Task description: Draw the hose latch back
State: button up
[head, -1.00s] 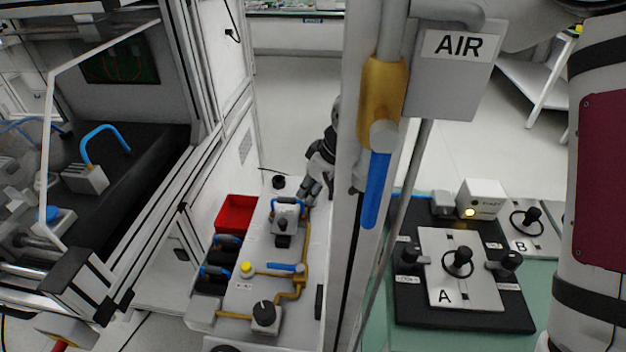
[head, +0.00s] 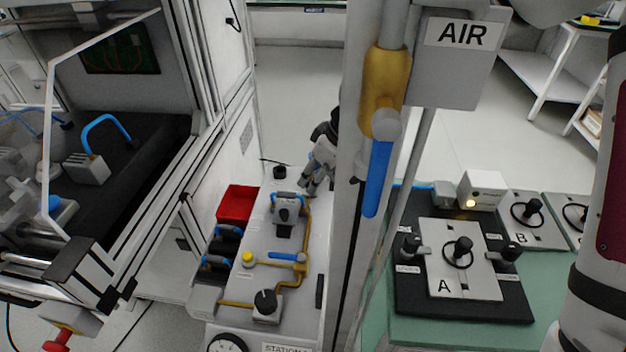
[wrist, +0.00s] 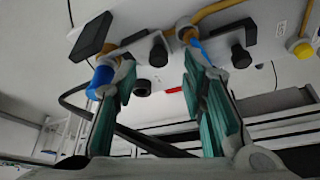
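My gripper (head: 314,184) is at the far right side of the white station bench (head: 262,215), partly hidden behind the grey post. In the wrist view my gripper (wrist: 158,68) shows two teal-padded fingers spread apart with nothing clearly held between them. A blue part (wrist: 101,80) shows by the left finger and another blue part (wrist: 197,48) behind the right one. A grey block with a blue handle (head: 287,200) stands on the bench beside my gripper. I cannot tell which part is the hose latch, or whether a finger touches anything.
The grey post with a brass valve and blue lever (head: 378,180) stands in front of my arm. A red bin (head: 237,205) and black bins are left of the bench. A black-based panel marked A (head: 463,310) lies at right. A glass-doored machine (head: 120,180) is at left.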

jog(key=v, duration=0.9)
jog(key=shift+r, duration=0.2)
jog(key=shift+d, duration=0.1)
